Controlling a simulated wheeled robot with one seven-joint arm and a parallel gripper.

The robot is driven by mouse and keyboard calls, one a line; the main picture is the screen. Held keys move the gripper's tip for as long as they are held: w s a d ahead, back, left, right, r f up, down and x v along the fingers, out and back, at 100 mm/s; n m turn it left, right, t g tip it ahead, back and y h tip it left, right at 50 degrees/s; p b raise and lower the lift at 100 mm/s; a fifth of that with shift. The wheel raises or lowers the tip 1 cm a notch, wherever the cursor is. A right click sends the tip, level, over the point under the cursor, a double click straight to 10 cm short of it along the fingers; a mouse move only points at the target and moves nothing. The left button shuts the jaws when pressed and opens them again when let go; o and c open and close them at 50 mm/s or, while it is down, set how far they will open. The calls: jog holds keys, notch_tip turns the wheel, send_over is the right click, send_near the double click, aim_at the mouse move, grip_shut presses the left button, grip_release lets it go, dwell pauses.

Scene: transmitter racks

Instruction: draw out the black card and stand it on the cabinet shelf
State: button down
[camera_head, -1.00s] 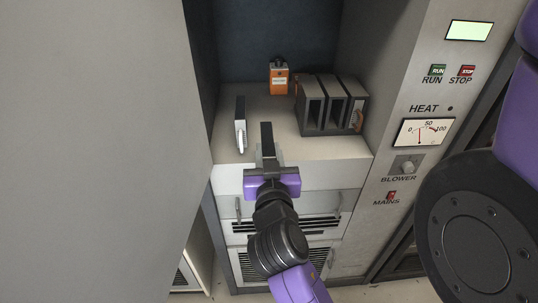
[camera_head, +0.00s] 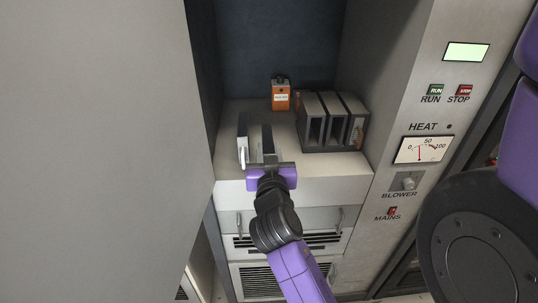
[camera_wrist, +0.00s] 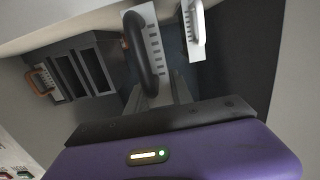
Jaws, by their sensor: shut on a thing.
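The black card (camera_head: 267,138) is upright in my gripper (camera_head: 268,163), out of the rack. In the wrist view its black handle (camera_wrist: 144,57) and pale slotted front face me, with my gripper (camera_wrist: 168,90) shut on it. The cabinet shelf (camera_head: 231,176) is a pale ledge inside the bay. The card is over the shelf's left half, just right of the white-handled card. I cannot tell whether its lower edge touches the shelf, because my gripper hides it.
A white-handled card (camera_head: 242,142) stands on the shelf at the left. The dark rack (camera_head: 313,141) at the right has open slots and a card with an orange handle (camera_wrist: 41,79). An orange box (camera_head: 281,96) stands at the back. The bay's walls bound both sides.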

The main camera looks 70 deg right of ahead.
aim_at(267, 127)
jog(key=shift+r+x, duration=0.15)
jog(key=shift+x, duration=2.35)
jog(key=shift+r+x, duration=0.2)
jog(key=shift+x, duration=2.25)
jog(key=shift+f+b, duration=0.75)
jog(key=shift+b, duration=0.25)
jog(key=c, duration=1)
grip_release()
jog(key=shift+c, duration=0.2)
jog(key=b+v, duration=0.2)
jog(key=v, duration=0.5)
jog(key=shift+s+a, duration=0.15)
jog(key=shift+a, duration=0.15)
